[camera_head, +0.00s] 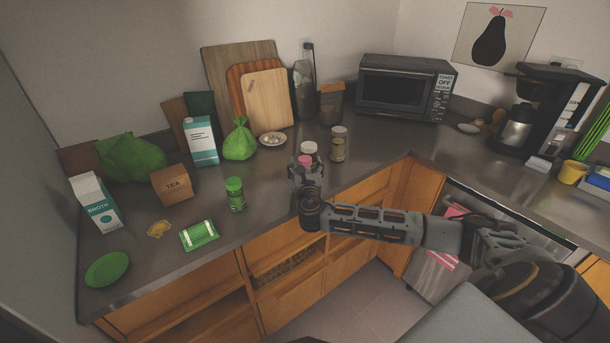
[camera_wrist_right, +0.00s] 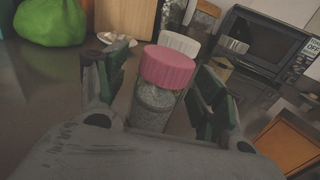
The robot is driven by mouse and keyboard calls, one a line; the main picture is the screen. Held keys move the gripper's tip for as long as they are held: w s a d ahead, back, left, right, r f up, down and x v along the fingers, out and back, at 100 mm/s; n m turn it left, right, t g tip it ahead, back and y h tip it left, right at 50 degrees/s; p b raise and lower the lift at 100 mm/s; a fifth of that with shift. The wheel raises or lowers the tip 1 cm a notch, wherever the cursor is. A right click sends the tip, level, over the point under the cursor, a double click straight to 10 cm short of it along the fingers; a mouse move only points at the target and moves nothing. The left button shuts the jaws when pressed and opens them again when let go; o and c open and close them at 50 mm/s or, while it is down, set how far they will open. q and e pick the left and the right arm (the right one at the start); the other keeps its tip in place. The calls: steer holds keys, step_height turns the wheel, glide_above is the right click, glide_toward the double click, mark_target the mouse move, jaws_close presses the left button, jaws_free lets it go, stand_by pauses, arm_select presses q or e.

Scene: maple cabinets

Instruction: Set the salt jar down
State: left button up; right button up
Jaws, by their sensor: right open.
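A jar with a pink lid (camera_head: 305,160) and grey, grainy contents is at the counter's front part. It looks like the salt jar, but no label is readable. In the right wrist view the pink-lidded jar (camera_wrist_right: 166,70) stands between the two fingers of my right gripper (camera_wrist_right: 160,88). The fingers are open, with a gap visible beside the jar. In the head view my right gripper (camera_head: 306,176) hides most of the jar's body and base. A white-lidded jar (camera_head: 309,148) stands close behind it. My left gripper is not in view.
A green-lidded jar (camera_head: 235,193) stands to the left, and a taller spice jar (camera_head: 339,144) to the right. A tea box (camera_head: 171,185), a green packet (camera_head: 199,234) and a small bowl (camera_head: 272,139) are also on the counter (camera_head: 265,178). A microwave (camera_head: 406,88) is behind.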

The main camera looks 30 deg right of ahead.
steer(key=shift+c, duration=0.3)
steer(key=c, duration=1.3)
steer(key=shift+r, duration=0.1)
steer(key=shift+r, duration=1.4)
steer(key=v, duration=1.8)
steer(key=shift+r, duration=0.25)
